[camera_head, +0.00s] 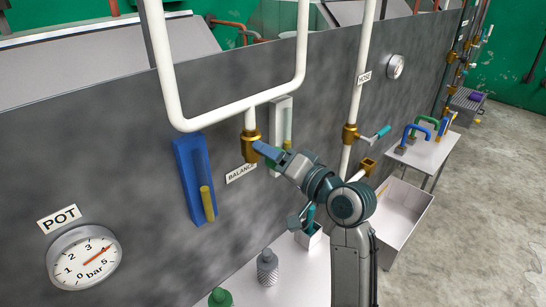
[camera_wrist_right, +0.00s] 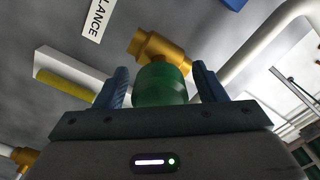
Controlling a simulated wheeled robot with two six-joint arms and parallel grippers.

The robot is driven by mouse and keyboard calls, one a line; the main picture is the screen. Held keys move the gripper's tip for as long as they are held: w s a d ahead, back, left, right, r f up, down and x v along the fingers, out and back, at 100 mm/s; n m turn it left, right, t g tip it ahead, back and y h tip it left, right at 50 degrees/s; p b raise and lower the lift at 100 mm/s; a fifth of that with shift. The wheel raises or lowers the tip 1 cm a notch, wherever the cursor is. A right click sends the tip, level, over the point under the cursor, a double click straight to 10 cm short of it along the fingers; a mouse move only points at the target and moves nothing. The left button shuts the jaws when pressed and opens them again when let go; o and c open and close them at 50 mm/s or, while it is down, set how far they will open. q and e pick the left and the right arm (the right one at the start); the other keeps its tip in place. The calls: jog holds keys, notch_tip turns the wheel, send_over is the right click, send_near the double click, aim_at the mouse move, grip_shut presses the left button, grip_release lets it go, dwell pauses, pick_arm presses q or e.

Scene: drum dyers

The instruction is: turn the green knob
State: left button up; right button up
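The green knob (camera_wrist_right: 160,86) is a round cap on a brass valve fitting (camera_wrist_right: 160,47) in the right wrist view. The same brass fitting (camera_head: 249,147) sits under the white pipe by the BALANCE label in the head view, where the knob is mostly hidden by my gripper. My right gripper (camera_head: 268,153) reaches the fitting from the right. In the wrist view its two blue fingers stand on either side of the knob, with what looks like a narrow gap at each side. It is open around the knob. My left gripper is not in view.
A blue panel (camera_head: 187,180) with a yellow bar is left of the fitting, and a white one (camera_head: 281,110) is right of it. A teal-handled valve (camera_head: 380,133) is farther right. Below are a white shelf with a green-topped item (camera_head: 220,298) and a grey bottle (camera_head: 267,268).

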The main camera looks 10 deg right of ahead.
jog(key=shift+s+d+f+b, duration=0.15)
jog(key=shift+s+d+b, duration=0.2)
jog(key=shift+s, duration=0.1)
jog(key=b+v, duration=0.1)
jog(key=v, duration=0.8)
jog(key=shift+s+d+b, duration=0.2)
jog(key=shift+s+b, duration=0.1)
jog(key=shift+b, duration=0.1)
